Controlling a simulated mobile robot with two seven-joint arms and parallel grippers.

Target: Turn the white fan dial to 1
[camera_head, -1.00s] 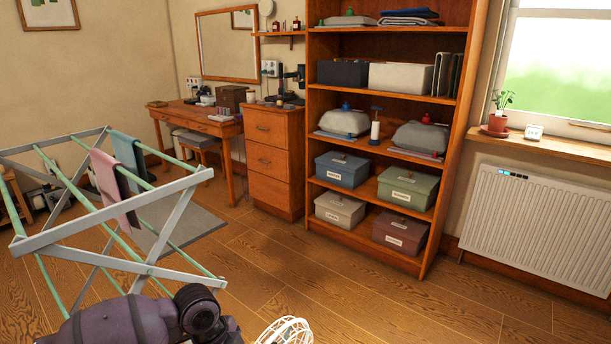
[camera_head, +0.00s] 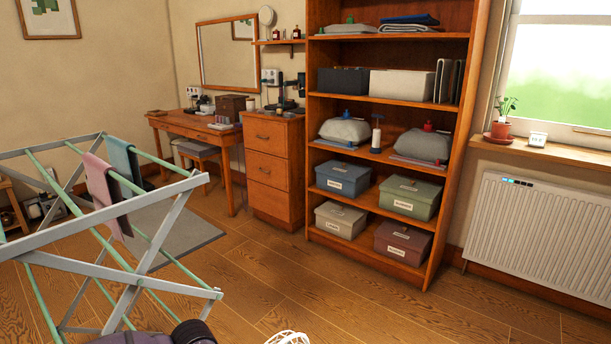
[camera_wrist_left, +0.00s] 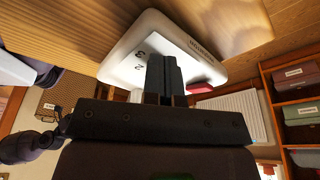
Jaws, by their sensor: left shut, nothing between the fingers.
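The white fan shows only as the top of its round wire cage (camera_head: 288,338) at the bottom edge of the head view. In the left wrist view, its white base (camera_wrist_left: 190,42) fills the upper middle, with the printed digits 3 and 2 visible. My left gripper (camera_wrist_left: 165,62) is shut and empty, its dark fingers in front of the base's marked face. The dial is hidden behind the fingers, so its setting cannot be read. I cannot tell whether the fingers touch it. A small red part (camera_wrist_left: 199,88) shows beside the fingers. My right gripper is in neither view.
A drying rack (camera_head: 120,262) with two cloths stands at the left. A wooden shelf unit (camera_head: 310,130) with boxes and a white radiator (camera_head: 540,235) stand behind. The wooden floor (camera_head: 370,305) between them is clear.

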